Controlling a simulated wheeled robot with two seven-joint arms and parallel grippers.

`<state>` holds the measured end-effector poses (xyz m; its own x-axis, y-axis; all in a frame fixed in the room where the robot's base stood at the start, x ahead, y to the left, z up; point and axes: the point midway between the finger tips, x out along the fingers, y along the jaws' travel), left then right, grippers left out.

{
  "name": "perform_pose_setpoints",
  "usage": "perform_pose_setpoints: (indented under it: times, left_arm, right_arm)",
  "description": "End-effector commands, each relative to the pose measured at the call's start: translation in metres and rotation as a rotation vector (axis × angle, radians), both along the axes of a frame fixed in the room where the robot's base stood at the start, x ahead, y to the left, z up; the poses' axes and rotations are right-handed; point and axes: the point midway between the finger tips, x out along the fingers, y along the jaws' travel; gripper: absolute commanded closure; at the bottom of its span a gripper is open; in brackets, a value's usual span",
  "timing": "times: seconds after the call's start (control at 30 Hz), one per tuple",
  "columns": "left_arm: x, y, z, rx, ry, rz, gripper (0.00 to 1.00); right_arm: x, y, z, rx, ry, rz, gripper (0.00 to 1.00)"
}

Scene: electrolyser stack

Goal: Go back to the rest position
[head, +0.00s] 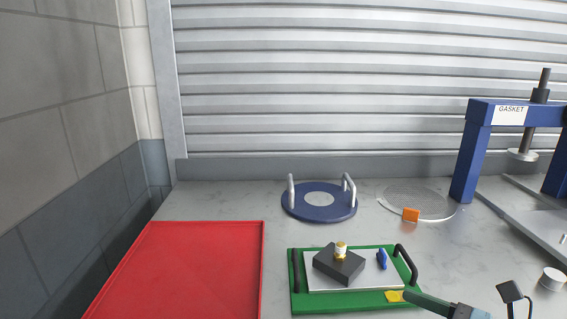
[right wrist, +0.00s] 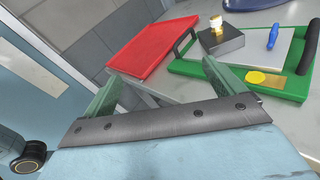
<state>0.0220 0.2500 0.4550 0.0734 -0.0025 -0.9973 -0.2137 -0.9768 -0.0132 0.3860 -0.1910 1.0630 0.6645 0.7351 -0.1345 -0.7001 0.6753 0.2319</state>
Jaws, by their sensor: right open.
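My right gripper (right wrist: 160,72) is open, with nothing between its two green fingers in the right wrist view. In the head view part of my right gripper (head: 428,303) shows at the bottom edge, by the front right corner of the green tray (head: 300,300); only one finger is clear there. The tray also shows in the right wrist view (right wrist: 205,70), beyond the fingers. My left gripper is not in view.
The green tray carries a dark block (head: 338,264) with a brass fitting, a blue piece (head: 382,259) and a yellow disc (head: 394,296). Around are a red tray (head: 190,270), blue handled disc (head: 292,205), mesh disc (head: 430,203), blue press (head: 468,150) and white cylinder (head: 552,279).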

Motion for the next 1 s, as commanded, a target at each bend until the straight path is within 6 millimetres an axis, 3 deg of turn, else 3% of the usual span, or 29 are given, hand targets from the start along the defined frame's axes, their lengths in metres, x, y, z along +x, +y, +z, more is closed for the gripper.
perform_pose_setpoints:
  times: [0.1, 0.2, 0.33, 0.47, 0.57, 0.73, 0.9, 1.0]
  left_arm:
    - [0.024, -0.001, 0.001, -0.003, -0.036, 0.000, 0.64]
    - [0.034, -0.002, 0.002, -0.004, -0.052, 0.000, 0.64]
    - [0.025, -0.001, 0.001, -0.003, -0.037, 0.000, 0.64]
    - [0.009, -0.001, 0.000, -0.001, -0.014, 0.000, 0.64]
    - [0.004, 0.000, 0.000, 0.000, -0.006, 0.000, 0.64]
    - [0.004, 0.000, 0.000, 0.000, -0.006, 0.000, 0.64]
    - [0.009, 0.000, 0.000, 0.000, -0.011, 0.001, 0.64]
    - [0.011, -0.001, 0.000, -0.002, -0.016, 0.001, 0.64]
  right_arm:
    - [-0.001, 0.004, 0.019, 0.204, 0.012, -0.042, 0.06]
    - [0.000, 0.001, 0.036, 0.399, 0.030, -0.093, 0.06]
    - [0.004, -0.016, 0.056, 0.729, 0.080, -0.204, 0.06]
    - [0.010, -0.054, 0.056, 1.149, 0.183, -0.398, 0.06]
    - [0.010, -0.087, 0.031, 1.456, 0.293, -0.589, 0.06]
    - [-0.010, -0.120, -0.048, 1.895, 0.539, -0.989, 0.06]
    - [-0.057, -0.108, -0.131, 2.153, 0.825, -1.418, 0.06]
    - [-0.087, -0.091, -0.164, 2.211, 0.975, -1.632, 0.06]
